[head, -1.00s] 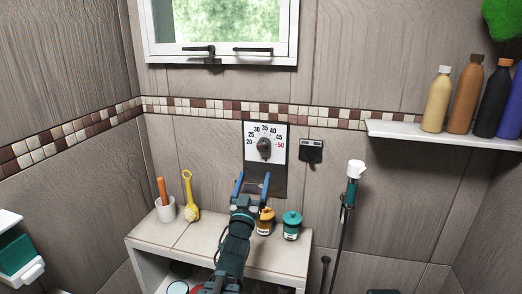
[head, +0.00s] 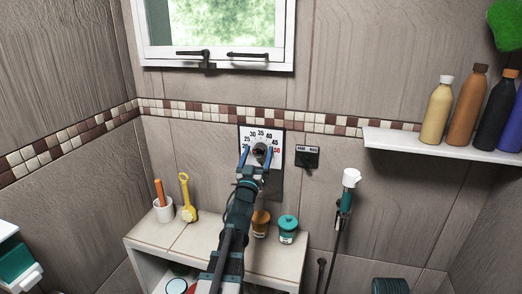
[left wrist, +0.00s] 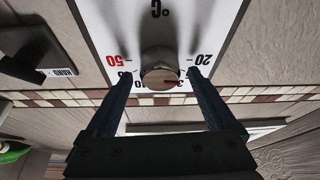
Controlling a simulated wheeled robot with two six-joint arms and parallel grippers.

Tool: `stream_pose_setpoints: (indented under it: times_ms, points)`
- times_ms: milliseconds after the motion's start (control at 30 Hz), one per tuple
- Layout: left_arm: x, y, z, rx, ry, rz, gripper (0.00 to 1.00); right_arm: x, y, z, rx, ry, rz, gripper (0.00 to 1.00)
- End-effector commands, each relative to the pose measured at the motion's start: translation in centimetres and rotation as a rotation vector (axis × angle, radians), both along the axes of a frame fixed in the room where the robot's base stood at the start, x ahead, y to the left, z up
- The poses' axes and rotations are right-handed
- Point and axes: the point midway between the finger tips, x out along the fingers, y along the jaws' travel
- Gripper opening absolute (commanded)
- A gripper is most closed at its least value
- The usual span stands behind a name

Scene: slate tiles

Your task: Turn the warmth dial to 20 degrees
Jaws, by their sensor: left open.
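The warmth dial is a dark round knob (head: 260,150) on a white plate (head: 275,135) with black numbers and a red 50, fixed to the tiled wall. In the left wrist view the plate is upside down, with 20 at the right and 50 at the left of the knob (left wrist: 160,72). A reddish mark shows on the knob's face; which number it points to is unclear. My left gripper (head: 256,156) is open at the dial. Its blue fingers (left wrist: 160,78) stand on either side of the knob, with small gaps seen. My right gripper is not in view.
A dark switch box (head: 307,157) is right of the plate, and a shower handset (head: 347,195) further right. Below, a ledge (head: 205,235) holds a white cup (head: 163,212), a yellow brush (head: 187,200), an amber jar (head: 261,223) and a teal-lidded jar (head: 288,230). Bottles stand on a shelf (head: 390,140).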

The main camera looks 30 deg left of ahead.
Motion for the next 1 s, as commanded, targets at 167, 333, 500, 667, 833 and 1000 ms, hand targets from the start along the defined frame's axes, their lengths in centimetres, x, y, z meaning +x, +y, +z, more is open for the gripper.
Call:
stream_pose_setpoints:
  times_ms: [167, 333, 500, 667, 833, 1000]
  points:
    - [-0.03, 0.00, -0.03, 0.000, 0.000, 0.000, 0.89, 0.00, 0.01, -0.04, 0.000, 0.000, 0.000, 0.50]
    - [-0.03, 0.00, -0.03, 0.000, 0.000, 0.000, 0.64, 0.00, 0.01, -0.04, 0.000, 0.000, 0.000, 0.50]
    - [-0.03, -0.02, -0.03, 0.000, 0.000, 0.000, 0.33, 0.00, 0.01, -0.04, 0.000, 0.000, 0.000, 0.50]
    - [-0.03, -0.04, -0.03, 0.000, 0.000, 0.000, 0.05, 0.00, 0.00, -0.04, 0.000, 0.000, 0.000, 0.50]
    - [-0.03, -0.14, 0.02, -0.040, -0.010, -0.001, 0.04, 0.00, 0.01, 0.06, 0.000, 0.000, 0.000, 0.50]
    - [0.00, -0.27, 0.07, -0.123, -0.031, -0.001, 0.04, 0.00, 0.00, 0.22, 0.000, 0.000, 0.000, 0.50]
